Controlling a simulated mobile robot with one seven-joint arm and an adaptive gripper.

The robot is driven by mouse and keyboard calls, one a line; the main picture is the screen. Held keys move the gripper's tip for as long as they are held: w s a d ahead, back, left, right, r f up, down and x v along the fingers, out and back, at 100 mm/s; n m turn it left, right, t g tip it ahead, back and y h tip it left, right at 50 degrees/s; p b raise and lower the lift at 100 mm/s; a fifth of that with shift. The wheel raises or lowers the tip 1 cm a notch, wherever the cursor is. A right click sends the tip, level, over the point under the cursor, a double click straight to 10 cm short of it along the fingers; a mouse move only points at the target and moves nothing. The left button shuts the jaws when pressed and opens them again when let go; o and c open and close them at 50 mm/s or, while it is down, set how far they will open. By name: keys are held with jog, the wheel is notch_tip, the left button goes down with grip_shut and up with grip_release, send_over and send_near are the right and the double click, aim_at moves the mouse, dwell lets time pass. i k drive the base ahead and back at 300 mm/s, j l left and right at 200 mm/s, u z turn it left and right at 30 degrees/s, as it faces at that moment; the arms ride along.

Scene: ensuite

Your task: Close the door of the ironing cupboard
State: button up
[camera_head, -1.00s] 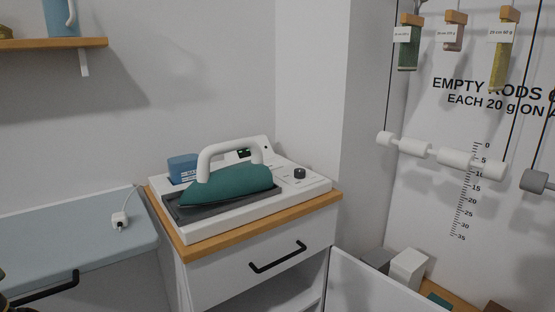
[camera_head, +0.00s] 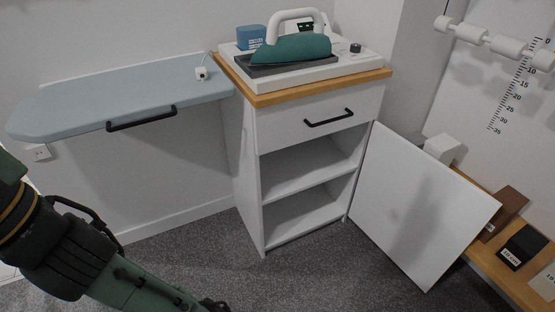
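The ironing cupboard (camera_head: 250,165) is a white cabinet with a wooden top, a drawer with a black handle (camera_head: 329,118), and two open, empty shelf spaces below. Its white door (camera_head: 415,205) stands wide open, hinged on the right side and swung out to the right. A faint shadow lies on the door. My arm enters at the lower left, well to the left of the door. Its end runs to the bottom edge near a dark part, and I cannot make out the gripper's fingers.
A teal iron (camera_head: 291,48) sits on a white station on top. A blue ironing board (camera_head: 125,95) with a black handle juts from the wall at left. A low wooden shelf (camera_head: 490,245) with blocks stands behind the door at right. Grey carpet (camera_head: 310,270) before the cupboard is clear.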

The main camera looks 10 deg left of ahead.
aim_at(419, 210)
jog(key=k, duration=0.25)
jog(key=i, duration=0.35)
jog(key=i+z, duration=0.65)
jog(key=z, duration=1.75)
jog(key=l, duration=0.1)
